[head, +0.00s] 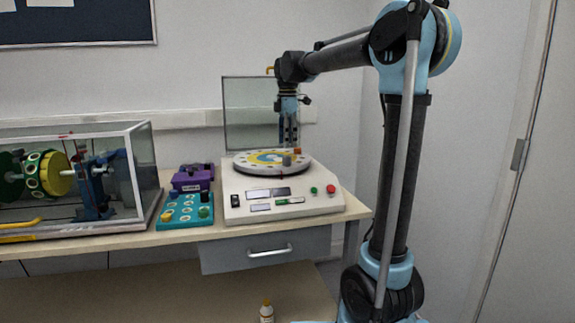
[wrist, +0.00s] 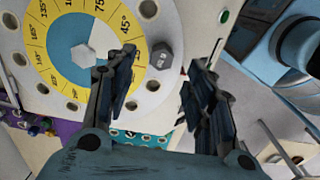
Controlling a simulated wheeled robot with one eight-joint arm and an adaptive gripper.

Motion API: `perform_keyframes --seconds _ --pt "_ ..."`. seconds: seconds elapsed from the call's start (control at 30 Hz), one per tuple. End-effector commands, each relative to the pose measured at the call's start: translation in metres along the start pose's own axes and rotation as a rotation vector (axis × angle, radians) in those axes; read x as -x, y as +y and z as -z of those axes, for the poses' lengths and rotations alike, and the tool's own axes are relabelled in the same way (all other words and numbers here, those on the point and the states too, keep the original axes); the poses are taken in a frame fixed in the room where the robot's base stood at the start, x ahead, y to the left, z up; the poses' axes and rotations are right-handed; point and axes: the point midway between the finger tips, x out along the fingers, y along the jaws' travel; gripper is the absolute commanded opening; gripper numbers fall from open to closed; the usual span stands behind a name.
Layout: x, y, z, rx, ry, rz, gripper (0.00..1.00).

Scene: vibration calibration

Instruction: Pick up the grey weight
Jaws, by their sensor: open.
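The grey weight (wrist: 162,57) is a small dark grey hexagonal piece on the white rim of the round disc (wrist: 130,100), near the 45° mark in the wrist view. In the head view the grey weight (head: 287,160) shows near the disc's (head: 246,169) front right. My gripper (wrist: 162,70) is open and empty, with the weight showing between its fingertips. I cannot tell the exact gap between fingertips and weight.
The disc tops a white machine (head: 285,205) with buttons. An orange piece (head: 297,150) sits near the disc's right edge. A teal box (head: 185,211), a purple box (head: 193,178) and a glass case (head: 139,170) stand to the left. A clear panel (head: 248,105) stands behind.

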Motion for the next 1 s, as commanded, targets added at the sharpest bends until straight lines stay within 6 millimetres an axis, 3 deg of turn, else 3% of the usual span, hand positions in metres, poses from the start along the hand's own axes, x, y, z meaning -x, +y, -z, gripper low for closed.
perform_keyframes --seconds 0.37,0.7,1.0 --pt "-0.029 0.000 0.001 0.000 0.000 0.000 0.49" --pt "-0.069 -0.001 0.003 -0.001 0.000 0.000 0.49" --pt "-0.071 -0.001 0.002 -0.001 0.000 0.000 0.47"
